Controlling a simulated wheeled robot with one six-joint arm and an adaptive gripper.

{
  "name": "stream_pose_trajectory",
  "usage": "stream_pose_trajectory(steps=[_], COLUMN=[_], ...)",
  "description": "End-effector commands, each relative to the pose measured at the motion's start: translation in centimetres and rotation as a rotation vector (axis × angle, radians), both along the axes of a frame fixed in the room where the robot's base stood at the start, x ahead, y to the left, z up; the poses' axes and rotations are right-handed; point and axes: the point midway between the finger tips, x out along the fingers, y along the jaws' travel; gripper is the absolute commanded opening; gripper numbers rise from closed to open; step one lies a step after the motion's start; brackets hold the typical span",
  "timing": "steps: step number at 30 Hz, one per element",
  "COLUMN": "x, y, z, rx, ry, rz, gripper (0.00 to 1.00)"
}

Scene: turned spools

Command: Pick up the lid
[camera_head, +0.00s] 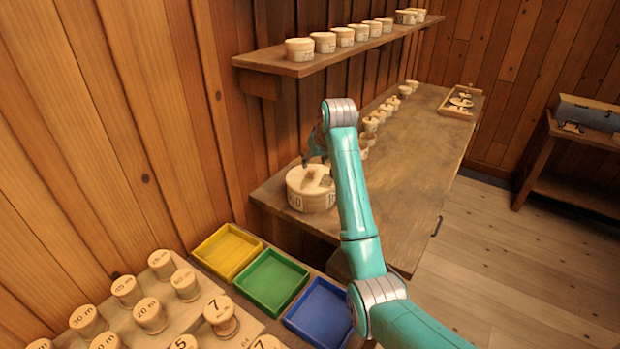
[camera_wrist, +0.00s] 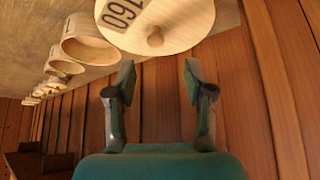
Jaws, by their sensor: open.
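The lid is a round pale wooden disc with a small knob. In the head view the lid (camera_head: 300,178) appears as the top of a round labelled wooden box (camera_head: 304,202) at the near end of the workbench, partly covered by my arm. My gripper (camera_wrist: 160,76) is open, with nothing between its fingers. Its fingertips are just short of the knob and apart from it. In the head view my gripper (camera_head: 314,158) is above the box, partly hidden.
Smaller round containers (camera_head: 371,124) line the workbench (camera_head: 415,150) along the wall. A shelf (camera_head: 300,66) with more containers hangs above. Yellow (camera_head: 228,252), green (camera_head: 271,282) and blue (camera_head: 318,311) trays lie in front, beside several labelled spools (camera_head: 150,316).

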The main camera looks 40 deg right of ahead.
Motion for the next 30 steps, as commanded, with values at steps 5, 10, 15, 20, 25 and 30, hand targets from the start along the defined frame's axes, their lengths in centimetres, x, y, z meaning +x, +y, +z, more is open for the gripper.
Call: stream_pose_trajectory(steps=[5,10,15,20,25,30], x=[0.9,1.4,2.4,3.2,3.4,3.4], y=[-0.2,-0.5,-1.3,-1.4,-1.5,-1.5], z=[-1.4,-2.5,-4.6,-5.9,-6.1,-6.1], rx=[-0.001,0.0,0.0,-0.001,-0.001,-0.001], ry=[0.0,0.001,0.001,0.0,-0.002,-0.002], rz=[0.001,0.0,0.0,0.001,0.001,0.001], gripper=[0.53,0.53,0.53,0.53,0.53,0.38])
